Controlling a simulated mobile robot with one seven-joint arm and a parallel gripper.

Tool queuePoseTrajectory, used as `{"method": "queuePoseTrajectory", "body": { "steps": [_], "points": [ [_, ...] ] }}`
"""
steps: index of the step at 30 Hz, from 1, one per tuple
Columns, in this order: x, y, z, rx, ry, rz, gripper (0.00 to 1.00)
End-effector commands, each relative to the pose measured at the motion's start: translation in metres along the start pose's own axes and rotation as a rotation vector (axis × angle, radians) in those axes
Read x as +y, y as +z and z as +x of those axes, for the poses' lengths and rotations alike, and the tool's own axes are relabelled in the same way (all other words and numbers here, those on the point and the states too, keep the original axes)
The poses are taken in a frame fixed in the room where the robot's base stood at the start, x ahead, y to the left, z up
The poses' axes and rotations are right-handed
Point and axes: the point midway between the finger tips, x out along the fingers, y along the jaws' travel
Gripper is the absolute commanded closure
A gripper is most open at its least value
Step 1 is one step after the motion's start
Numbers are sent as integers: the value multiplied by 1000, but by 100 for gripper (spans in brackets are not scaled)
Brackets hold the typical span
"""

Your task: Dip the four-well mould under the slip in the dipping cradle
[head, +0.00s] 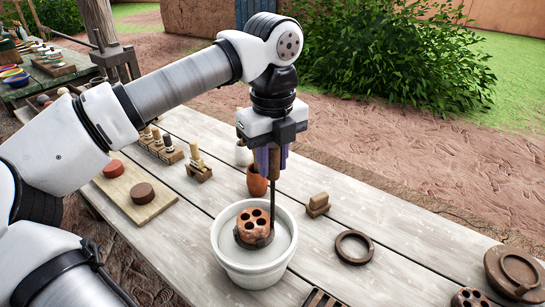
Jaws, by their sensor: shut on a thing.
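The four-well mould (254,219) is a reddish-brown block with dark round wells in its top. It sits upright in the dark dipping cradle (272,205), whose thin rod rises to a brown handle. The cradle hangs inside a white tub (226,258) of pale slip (282,243). The mould's top and upper side show above the slip; I cannot tell how deep the cradle's base is. My gripper (272,163) is shut on the cradle's handle, above the tub's far side. The purple-sided fingers partly hide the handle.
An orange cup (257,182) and a white jar (243,154) stand close behind the gripper. A small wooden block (317,205) and a brown ring (354,247) lie right of the tub. A board (120,203) with round brown pieces is left. Table between is clear.

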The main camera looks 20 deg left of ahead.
Motion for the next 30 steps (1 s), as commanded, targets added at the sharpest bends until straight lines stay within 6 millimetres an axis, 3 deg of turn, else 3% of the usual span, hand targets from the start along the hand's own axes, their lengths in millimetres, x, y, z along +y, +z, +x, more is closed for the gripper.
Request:
{"method": "queuePoseTrajectory", "body": {
  "steps": [30],
  "points": [
    [0,0,51,-1,0,0,100]
  ]
}}
